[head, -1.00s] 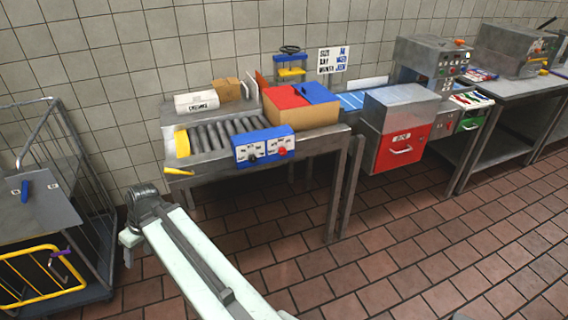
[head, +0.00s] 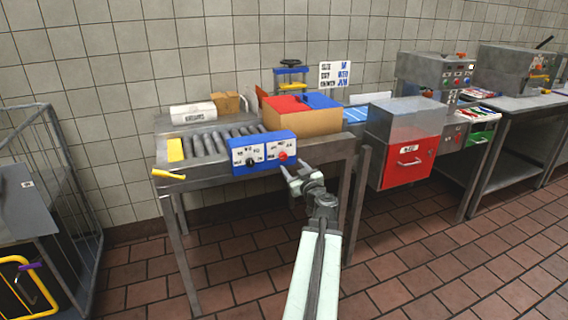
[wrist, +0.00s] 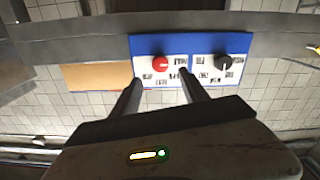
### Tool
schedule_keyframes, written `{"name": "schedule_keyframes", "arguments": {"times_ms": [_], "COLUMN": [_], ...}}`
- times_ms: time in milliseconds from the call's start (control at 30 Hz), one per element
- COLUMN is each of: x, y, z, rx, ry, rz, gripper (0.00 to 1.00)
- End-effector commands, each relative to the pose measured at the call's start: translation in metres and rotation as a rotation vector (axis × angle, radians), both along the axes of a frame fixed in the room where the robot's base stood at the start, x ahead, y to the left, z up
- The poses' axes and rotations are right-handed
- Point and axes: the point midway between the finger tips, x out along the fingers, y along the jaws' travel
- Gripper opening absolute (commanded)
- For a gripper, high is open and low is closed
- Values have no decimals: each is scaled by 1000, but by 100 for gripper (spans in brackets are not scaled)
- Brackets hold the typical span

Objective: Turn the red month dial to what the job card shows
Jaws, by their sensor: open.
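The red month dial (head: 283,157) sits on the right of a blue control box with a white face (head: 263,165). In the wrist view the red dial (wrist: 160,64) shows between and just beyond my fingertips, with small printed labels around it. The labels are too small to read. My gripper (head: 295,174) is open and empty, in front of and slightly below the dial, apart from it. It also shows in the wrist view (wrist: 161,84). The job card (head: 336,75) hangs on the wall with rows of black and blue text; its bottom row is blurred.
A black dial (head: 250,160) is beside the red one. The box is on the front edge of a roller table (head: 210,177). A red and blue topped carton (head: 302,122) stands behind. A red drawer unit (head: 408,160) is to the right. The floor in front is free.

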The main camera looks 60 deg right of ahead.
Motion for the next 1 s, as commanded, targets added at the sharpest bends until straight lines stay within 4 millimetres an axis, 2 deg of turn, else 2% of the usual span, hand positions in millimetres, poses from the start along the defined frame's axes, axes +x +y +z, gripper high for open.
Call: {"name": "schedule_keyframes", "arguments": {"times_ms": [400, 667, 867, 900, 933, 1000], "x": [57, 60, 60, 60, 60, 61], "y": [-41, -41, -41, -41, -31, -37], "z": [0, 0, 0, 0, 0, -1], "rx": [2, 2, 2, 2, 2, 3], "ry": [1, 1, 1, 1, 1, 0], "rz": [4, 4, 5, 5, 8, 9], "gripper": [52, 52, 0, 0, 0, 0]}}
